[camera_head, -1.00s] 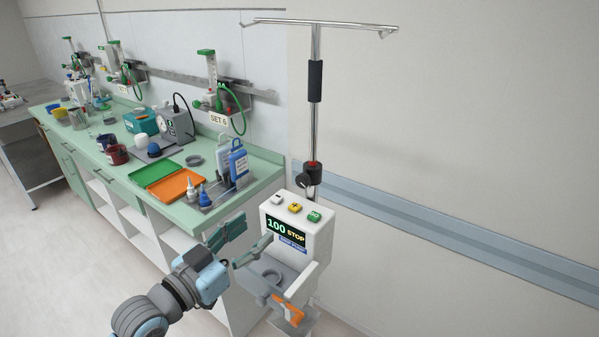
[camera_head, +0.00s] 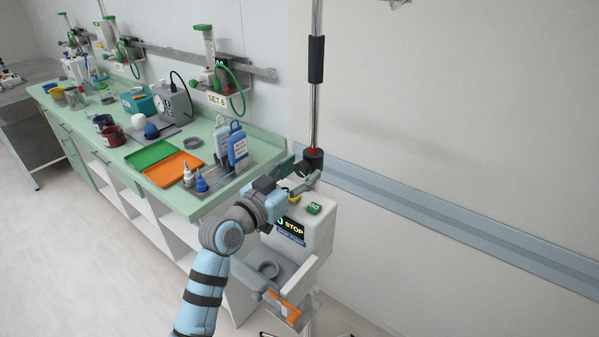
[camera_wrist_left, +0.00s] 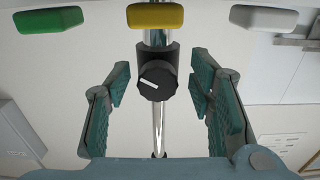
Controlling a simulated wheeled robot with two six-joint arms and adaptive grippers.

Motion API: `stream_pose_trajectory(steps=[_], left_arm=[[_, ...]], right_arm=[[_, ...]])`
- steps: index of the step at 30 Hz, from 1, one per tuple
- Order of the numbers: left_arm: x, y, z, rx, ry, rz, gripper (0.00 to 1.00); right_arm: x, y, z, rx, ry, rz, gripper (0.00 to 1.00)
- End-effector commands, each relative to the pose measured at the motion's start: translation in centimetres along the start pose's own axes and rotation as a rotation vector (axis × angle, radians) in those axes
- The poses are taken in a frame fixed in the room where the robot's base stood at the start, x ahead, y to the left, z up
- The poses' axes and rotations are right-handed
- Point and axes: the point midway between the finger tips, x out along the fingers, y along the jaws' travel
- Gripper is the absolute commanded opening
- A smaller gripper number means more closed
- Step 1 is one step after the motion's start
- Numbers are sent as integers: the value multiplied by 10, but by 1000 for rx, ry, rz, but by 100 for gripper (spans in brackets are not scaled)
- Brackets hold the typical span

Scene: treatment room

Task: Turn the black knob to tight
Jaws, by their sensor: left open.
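The black knob (camera_wrist_left: 157,80) shows in the left wrist view, round and ribbed, with a short white line on its face. It sits on a dark clamp (camera_head: 314,158) with a red spot, around the chrome pole. My left gripper (camera_head: 292,176) is open at the clamp, and its fingers partly hide the knob in the head view. In the left wrist view the fingers (camera_wrist_left: 160,84) stand on either side of the knob, with gaps on both sides. No contact shows. My right gripper is out of view.
A white pump (camera_head: 316,228) with coloured buttons and a STOP display stands just below the gripper. A green counter (camera_head: 185,205) with trays and bottles lies to the left. The wall with a blue rail (camera_head: 430,215) is behind; the floor at left is clear.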

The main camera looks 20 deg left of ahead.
Motion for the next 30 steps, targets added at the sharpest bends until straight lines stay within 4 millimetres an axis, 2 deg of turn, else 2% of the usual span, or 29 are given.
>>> stream_pose_trajectory(steps=[8, 17, 30], left_arm=[[3, 1, 0, 0, 1, 1, 49], [3, 1, 0, 0, 0, 2, 1], [3, 1, -1, -84, -2, 3, 1]], right_arm=[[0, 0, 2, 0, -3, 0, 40], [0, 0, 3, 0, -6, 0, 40], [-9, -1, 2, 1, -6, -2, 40]])
